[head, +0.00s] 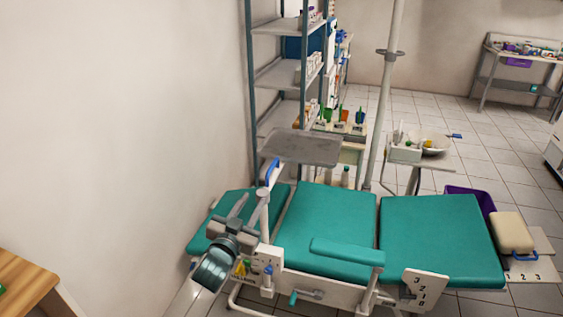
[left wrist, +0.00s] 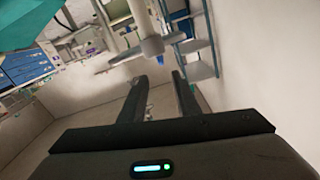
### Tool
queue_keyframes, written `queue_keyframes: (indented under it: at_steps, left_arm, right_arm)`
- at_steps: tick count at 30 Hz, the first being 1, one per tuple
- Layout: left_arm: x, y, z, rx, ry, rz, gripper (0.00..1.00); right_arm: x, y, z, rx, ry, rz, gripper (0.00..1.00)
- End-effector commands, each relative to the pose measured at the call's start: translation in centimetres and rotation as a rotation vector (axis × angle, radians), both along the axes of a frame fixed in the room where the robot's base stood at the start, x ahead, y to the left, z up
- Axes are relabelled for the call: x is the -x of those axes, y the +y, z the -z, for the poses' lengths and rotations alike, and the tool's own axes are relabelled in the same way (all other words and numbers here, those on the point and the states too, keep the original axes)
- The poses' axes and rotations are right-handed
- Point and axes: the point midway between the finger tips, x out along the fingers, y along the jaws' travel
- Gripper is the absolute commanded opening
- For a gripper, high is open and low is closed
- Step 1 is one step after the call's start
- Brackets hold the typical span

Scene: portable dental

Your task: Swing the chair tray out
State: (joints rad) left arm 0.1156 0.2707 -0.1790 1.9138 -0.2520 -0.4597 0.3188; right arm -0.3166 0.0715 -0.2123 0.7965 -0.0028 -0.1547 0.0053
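The chair tray (head: 303,147) is a flat grey plate above the head part of the teal dental chair (head: 330,222). A blue handle (head: 271,172) stands at its near left corner, above a white arm (head: 262,212). My left gripper (head: 240,204) is just left of this white arm and below the handle, apart from the handle. In the left wrist view, its two dark fingers (left wrist: 160,98) stand apart with nothing held between them. A pale post with a thicker round end (left wrist: 151,45) shows beyond the fingertips. My right gripper is not in view.
A metal shelf rack (head: 285,75) stands behind the tray. A pale pole (head: 388,90) and a small side table with a bowl (head: 435,146) are to the right. A white wall (head: 120,120) is on the left. A wooden table corner (head: 28,280) is at lower left.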

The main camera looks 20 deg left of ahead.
Motion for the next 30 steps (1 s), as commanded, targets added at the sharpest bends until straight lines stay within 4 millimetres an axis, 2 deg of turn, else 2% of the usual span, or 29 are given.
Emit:
queue_keyframes:
  at_steps: [11, 17, 23, 30]
  left_arm:
    - [-0.1, 0.0, -0.2, 0.0, -0.003, 0.0, 0.3]
    - [-0.9, 0.0, -0.2, 0.0, -0.003, 0.0, 0.3]
    - [-3.2, 0.0, -0.3, -0.001, -0.002, -0.002, 0.3]
    - [-7.0, -0.2, -0.3, -0.001, -0.002, -0.002, 0.3]
  right_arm:
    - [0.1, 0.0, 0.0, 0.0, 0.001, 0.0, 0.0]
    - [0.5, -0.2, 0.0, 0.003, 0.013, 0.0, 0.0]
    - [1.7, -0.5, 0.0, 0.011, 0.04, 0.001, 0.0]
    - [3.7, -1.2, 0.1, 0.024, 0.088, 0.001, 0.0]
